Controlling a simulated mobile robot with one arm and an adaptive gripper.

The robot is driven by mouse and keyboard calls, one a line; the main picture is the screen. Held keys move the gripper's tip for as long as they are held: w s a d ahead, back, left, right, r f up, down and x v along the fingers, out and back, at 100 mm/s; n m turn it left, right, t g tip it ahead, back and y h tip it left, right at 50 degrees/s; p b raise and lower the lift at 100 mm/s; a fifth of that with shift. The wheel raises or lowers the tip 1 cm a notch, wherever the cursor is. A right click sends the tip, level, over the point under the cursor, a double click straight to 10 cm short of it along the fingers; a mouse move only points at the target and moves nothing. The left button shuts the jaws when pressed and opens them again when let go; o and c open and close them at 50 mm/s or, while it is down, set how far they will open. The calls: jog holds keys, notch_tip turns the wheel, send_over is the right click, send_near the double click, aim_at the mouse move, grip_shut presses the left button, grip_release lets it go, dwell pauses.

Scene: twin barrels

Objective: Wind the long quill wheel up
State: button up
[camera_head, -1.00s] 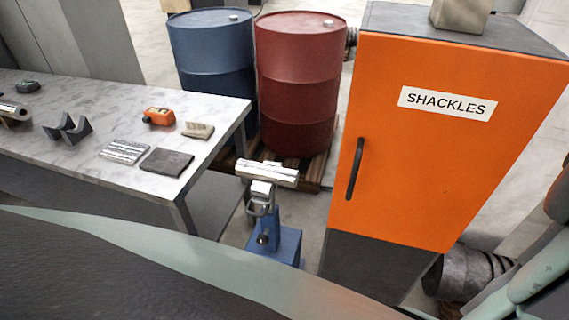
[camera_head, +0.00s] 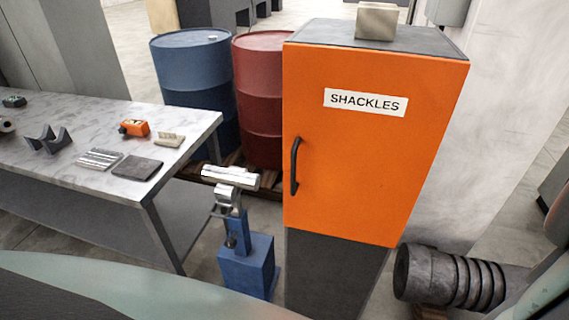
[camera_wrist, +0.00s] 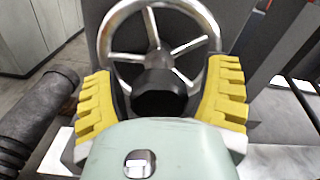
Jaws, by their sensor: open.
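In the wrist view a silver spoked handwheel (camera_wrist: 150,52) stands straight in front of my gripper (camera_wrist: 160,70). It has a bright round rim and several spokes. A dark, blunt hub (camera_wrist: 158,92) sits at its middle. My gripper's two yellow padded fingers are spread apart, one to each side of the hub and the wheel's lower part. I cannot tell whether they touch the rim. The wheel's lowest part is hidden behind my gripper's pale green body. Neither the wheel nor my gripper can be made out in the head view.
An orange cabinet (camera_head: 370,180) marked SHACKLES stands in the middle, with a blue stand (camera_head: 245,262) left of it. A marble-topped table (camera_head: 70,180) is at left, with blue (camera_head: 195,85) and red (camera_head: 262,105) barrels behind. A dark ribbed cylinder (camera_head: 455,280) lies at right.

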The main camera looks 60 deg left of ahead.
jog(key=shift+c, duration=0.2)
grip_shut()
dwell(0.6)
